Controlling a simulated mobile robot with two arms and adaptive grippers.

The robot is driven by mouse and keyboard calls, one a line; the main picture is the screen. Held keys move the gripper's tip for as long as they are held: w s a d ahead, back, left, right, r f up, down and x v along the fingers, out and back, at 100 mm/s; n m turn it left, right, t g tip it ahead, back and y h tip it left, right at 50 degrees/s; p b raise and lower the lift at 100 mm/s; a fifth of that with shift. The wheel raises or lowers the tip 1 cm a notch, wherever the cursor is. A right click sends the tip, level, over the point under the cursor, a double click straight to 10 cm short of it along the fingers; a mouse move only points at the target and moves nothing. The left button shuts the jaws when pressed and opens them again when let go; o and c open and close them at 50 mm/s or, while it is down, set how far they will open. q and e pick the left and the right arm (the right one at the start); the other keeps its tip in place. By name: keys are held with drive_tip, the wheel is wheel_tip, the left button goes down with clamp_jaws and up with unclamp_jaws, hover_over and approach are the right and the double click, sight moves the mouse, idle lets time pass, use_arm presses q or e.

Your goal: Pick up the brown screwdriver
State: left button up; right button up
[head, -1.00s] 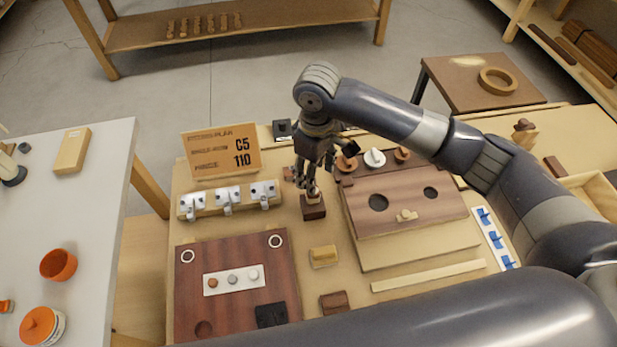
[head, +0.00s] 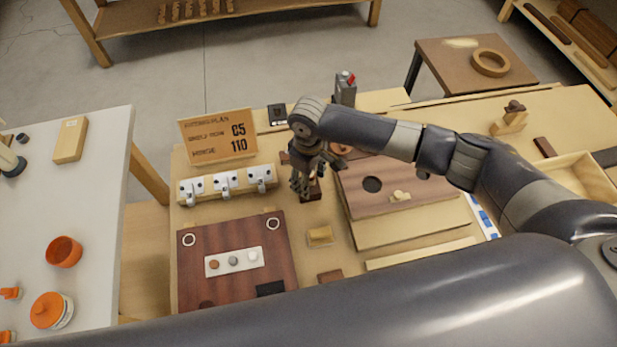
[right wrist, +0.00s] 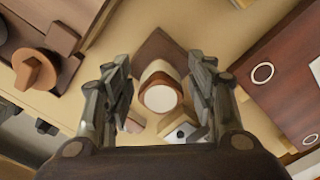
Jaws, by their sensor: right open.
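My right gripper (head: 303,188) points down over a small dark brown block (head: 313,190) on the bench. In the right wrist view its two fingers are apart, on either side of an upright round piece (right wrist: 160,97) with a pale top and a brown and cream body. This piece stands on or in the dark brown square block (right wrist: 155,45). I see it end-on, so I cannot tell for sure whether it is the brown screwdriver's handle. Nothing is gripped. My left gripper is not in view.
Left of my gripper stand a sign (head: 218,136) and a wooden rail with white brackets (head: 227,182). A dark red board (head: 238,285) lies in front. A brown panel with holes (head: 400,203) is close on the right. A small yellowish block (head: 320,236) lies nearby.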

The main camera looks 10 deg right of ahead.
drive_tip(key=shift+c, duration=1.4)
drive_tip(key=c, duration=0.7)
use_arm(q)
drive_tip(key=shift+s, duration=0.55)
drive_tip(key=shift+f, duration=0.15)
use_arm(e)
drive_tip(key=shift+r, duration=0.15)
drive_tip(key=shift+r+b, duration=0.35)
drive_tip(key=shift+r, duration=0.2)
drive_tip(key=shift+s+a+r+b, duration=0.15)
drive_tip(key=shift+r+b, duration=0.1)
drive_tip(key=shift+r, duration=0.3)
drive_tip(key=shift+s+a+r+b, duration=0.1)
drive_tip(key=shift+r+b, duration=0.1)
drive_tip(key=shift+r, duration=0.3)
use_arm(q)
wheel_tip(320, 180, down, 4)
drive_tip(key=b, duration=0.3)
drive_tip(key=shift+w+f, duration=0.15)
use_arm(e)
drive_tip(key=s+a, duration=0.3)
drive_tip(key=s+a+r, duration=0.1)
drive_tip(key=s+a, duration=0.2)
drive_tip(key=s, duration=0.1)
drive_tip(key=s+a, duration=0.4)
drive_tip(key=shift+s+a+r, duration=0.1)
drive_tip(key=shift+s+r, duration=0.15)
drive_tip(key=shift+r, duration=0.05)
